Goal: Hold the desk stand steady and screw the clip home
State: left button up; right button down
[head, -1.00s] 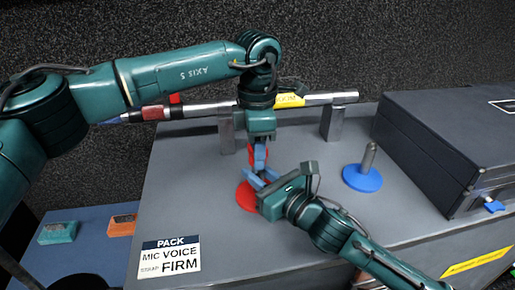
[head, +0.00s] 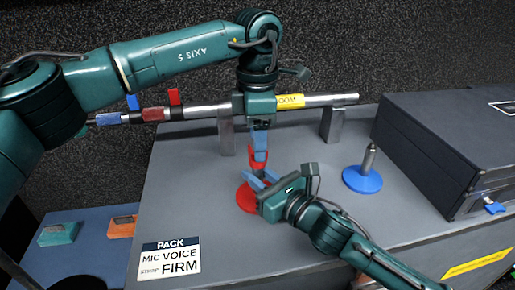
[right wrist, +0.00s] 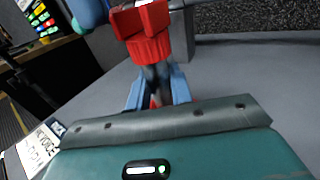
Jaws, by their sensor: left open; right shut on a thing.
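The red desk stand has a round red base (head: 246,199) on the grey case top. Its dark stem (right wrist: 157,80) shows in the right wrist view between the blue fingers of my right gripper (head: 264,181), which is shut on it. The red clip (head: 257,163) sits upright at the top of the stem, and its ribbed collar (right wrist: 149,48) shows up close. Whether it is fully seated cannot be told. My left gripper (head: 260,150) points down at the clip's upper part with open jaws.
A blue stand (head: 362,178) is to the right, beside a dark case (head: 440,145). A boom pole (head: 205,109) with red and blue clips lies on metal supports behind. A label (head: 169,258) is at front left. Teal and orange blocks (head: 58,233) lie on a lower blue surface.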

pick_arm(q)
notch_tip(320, 180, up, 9)
jog(key=shift+f, duration=0.2)
pick_arm(e)
jog(key=c, duration=1.2)
grip_release()
jog(key=shift+o, duration=0.2)
jog(key=shift+s, duration=0.1)
jog(key=v, duration=1.3)
